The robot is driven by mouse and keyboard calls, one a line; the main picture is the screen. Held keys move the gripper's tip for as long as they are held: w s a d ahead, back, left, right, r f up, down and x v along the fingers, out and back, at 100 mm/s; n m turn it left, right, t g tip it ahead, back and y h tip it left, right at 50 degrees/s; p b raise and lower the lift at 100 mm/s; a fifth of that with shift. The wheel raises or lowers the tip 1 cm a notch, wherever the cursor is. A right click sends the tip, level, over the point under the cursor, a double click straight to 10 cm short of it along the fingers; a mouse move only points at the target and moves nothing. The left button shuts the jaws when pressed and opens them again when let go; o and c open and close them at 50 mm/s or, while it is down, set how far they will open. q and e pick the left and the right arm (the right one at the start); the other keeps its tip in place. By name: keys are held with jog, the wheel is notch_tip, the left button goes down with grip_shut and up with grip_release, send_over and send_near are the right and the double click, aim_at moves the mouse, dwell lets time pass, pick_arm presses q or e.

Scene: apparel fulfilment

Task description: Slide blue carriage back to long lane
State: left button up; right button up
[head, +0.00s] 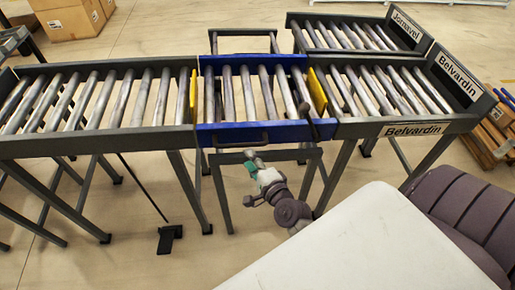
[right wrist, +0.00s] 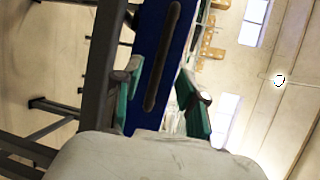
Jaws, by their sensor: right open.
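The blue carriage (head: 245,134) carries several rollers and stands between the long lane (head: 95,140) on the left and the front Belvardin lane (head: 385,128) on the right, roughly in line with both. A dark handle (head: 240,142) runs along its front face. My right gripper (head: 252,160) is just below and in front of that face. In the right wrist view the open green fingers (right wrist: 160,104) stand either side of the blue front panel and its dark handle (right wrist: 162,58); I cannot tell whether they touch it. My left gripper is not in view.
Yellow plates stand at the carriage's left (head: 194,96) and right (head: 317,91) ends. The carriage's dark frame (head: 243,32) extends to the back, beside the Jemavel lane (head: 405,28). A black pedal (head: 168,238) lies on the floor. Cartons (head: 72,18) stand back left.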

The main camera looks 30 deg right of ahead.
jog(key=shift+s+a+r, duration=0.1)
jog(key=shift+s+r, duration=0.1)
jog(key=shift+s, duration=0.95)
jog(key=shift+s+a+r, duration=0.1)
jog(key=shift+s+r, duration=0.1)
jog(key=shift+s, duration=0.9)
jog(key=shift+f, duration=0.1)
